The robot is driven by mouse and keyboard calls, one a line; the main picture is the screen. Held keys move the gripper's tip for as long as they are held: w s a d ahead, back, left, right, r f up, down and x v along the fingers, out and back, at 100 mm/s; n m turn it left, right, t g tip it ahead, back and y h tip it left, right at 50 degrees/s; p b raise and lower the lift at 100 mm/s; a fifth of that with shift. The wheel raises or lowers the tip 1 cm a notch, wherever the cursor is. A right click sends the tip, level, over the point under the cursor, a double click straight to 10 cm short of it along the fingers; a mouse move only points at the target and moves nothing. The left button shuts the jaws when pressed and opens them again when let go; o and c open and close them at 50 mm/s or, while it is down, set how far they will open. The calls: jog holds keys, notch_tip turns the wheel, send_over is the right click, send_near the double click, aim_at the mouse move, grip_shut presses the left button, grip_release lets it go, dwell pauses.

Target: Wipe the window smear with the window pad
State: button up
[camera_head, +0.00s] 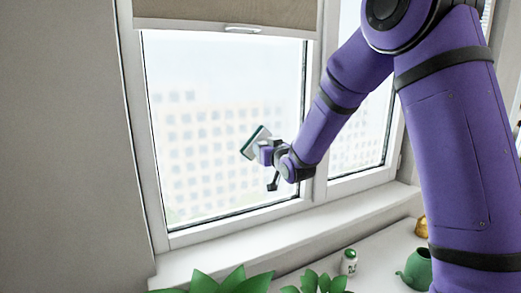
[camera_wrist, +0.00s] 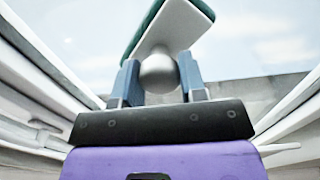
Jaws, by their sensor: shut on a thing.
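The window pad (camera_head: 256,141) is a flat light-grey block with a dark green face, held up in front of the left window pane. In the wrist view the pad (camera_wrist: 178,27) is tilted, with a round grey knob (camera_wrist: 159,74) under it. My gripper (camera_head: 268,152) is shut on this knob; in the wrist view its two blue-grey fingers (camera_wrist: 158,80) stand on either side. The pad's green side faces the window pane (camera_head: 205,120). I cannot tell whether it touches the glass. No smear can be made out clearly on the pane.
A blind (camera_head: 225,13) covers the top of the window. Below is a white sill (camera_head: 270,235). On the counter stand green leafy plants (camera_head: 225,281), a small white and green jar (camera_head: 348,262), a green pot (camera_head: 416,270) and a yellowish object (camera_head: 422,227).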

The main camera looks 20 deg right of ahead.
jog(key=s+d, duration=0.1)
jog(key=s, duration=0.5)
dwell(0.6)
jog(key=shift+s+d, duration=0.1)
jog(key=shift+s+d, duration=0.15)
jog(key=shift+s, duration=0.55)
jog(key=shift+s+d, duration=0.1)
jog(key=shift+s, duration=0.55)
